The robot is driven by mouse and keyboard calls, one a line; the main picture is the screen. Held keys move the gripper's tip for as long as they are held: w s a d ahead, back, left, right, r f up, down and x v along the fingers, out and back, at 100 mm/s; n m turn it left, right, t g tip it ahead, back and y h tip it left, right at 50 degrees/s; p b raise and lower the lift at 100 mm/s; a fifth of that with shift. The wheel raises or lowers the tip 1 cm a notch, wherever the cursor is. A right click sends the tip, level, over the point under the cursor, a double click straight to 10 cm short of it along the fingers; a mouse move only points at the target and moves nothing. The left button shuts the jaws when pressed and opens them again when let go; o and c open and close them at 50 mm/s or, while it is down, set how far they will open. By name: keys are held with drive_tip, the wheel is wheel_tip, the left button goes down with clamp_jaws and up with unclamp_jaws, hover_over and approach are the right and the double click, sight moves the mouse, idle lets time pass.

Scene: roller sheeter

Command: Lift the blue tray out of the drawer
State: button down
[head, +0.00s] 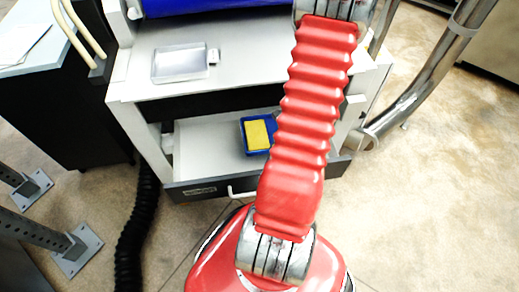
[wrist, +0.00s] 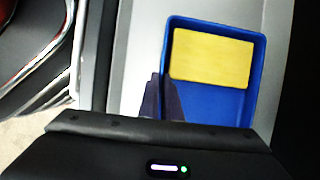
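The blue tray (head: 243,135) lies in the open drawer (head: 200,150) with a yellow block (head: 257,134) in it. My red arm hides the tray's right part in the head view. In the wrist view the blue tray (wrist: 215,103) is seen from close above, with the yellow block (wrist: 212,57) at its far end. My gripper (wrist: 161,85) has its two dark fingers at the tray's left wall, one on the outer side and one on the inner side. They are close together; whether they press on the wall cannot be told. The gripper is hidden in the head view.
A shallow metal tray (head: 180,64) lies on the white shelf (head: 235,65) above the drawer. The blue roller (head: 205,5) is over that. The drawer's front handle (head: 241,194) faces my base. A black hose (head: 135,225) runs along the floor at left.

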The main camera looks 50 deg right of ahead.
drive_tip(key=shift+s+d, duration=1.45)
drive_tip(key=shift+d, duration=0.1)
